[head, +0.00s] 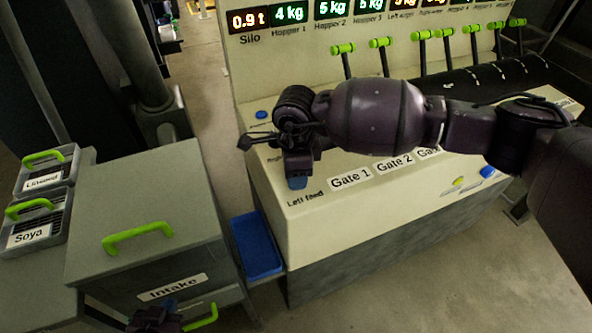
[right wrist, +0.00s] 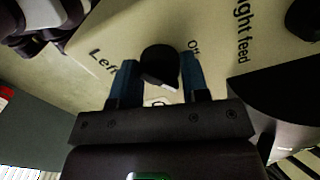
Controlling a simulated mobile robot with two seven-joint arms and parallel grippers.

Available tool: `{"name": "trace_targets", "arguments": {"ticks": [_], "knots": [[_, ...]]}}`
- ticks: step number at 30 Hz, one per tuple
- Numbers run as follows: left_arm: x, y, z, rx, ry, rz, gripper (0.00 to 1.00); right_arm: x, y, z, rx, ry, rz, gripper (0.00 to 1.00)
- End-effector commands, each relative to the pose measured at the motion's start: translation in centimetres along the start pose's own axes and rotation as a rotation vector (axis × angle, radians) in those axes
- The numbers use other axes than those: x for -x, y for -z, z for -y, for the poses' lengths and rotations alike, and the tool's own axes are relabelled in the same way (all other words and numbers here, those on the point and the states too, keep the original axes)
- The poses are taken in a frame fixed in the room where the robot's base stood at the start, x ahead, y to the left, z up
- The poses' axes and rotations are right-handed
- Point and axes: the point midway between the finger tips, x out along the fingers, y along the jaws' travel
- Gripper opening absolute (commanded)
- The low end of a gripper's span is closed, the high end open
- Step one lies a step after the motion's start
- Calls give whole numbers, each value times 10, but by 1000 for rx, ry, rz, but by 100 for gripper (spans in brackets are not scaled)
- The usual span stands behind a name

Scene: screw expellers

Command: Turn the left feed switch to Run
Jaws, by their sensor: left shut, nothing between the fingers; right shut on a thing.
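The left feed switch is a black round knob (right wrist: 158,60) with a pale mark on its lower edge, seen in the right wrist view. An "Off" label is printed to its upper right, and a partly hidden "Left" label to its left. My right gripper (right wrist: 160,76) has its blue fingers on either side of the knob and is shut on it. In the head view my right gripper (head: 297,182) is at the panel just above the "Left feed" label, and the knob is hidden. My left gripper (head: 155,318) is shut and empty at the bottom edge, by the Intake box.
The cream control panel (head: 345,222) carries Gate labels and a row of green-tipped levers (head: 381,43). A blue tray (head: 256,246) sits between it and the grey Intake box (head: 140,225). Bins labelled Linseed (head: 45,178) and Soya (head: 30,236) stand at far left.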

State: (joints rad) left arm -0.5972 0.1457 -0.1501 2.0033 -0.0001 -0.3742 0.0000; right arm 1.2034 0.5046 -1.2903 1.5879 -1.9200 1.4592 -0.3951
Motion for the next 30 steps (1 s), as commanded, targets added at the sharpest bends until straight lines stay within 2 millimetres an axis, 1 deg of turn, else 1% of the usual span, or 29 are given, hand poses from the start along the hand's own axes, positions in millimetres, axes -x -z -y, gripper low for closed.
{"name": "trace_targets", "arguments": {"ticks": [7,14,15,20,27,30], "knots": [[2,-4,0,3,1,8,0,0,0,0,-18,0,0,18],[1,-4,0,4,1,7,0,0,0,0,-17,0,1,18],[1,-3,0,4,1,6,0,0,0,0,-17,0,1,43],[-1,0,-1,3,0,0,0,0,0,0,-17,0,1,67],[-3,6,-1,2,-1,-11,0,0,0,0,-16,0,0,67],[-3,6,-1,2,-1,-11,0,4,0,0,-16,1,1,67]]}}
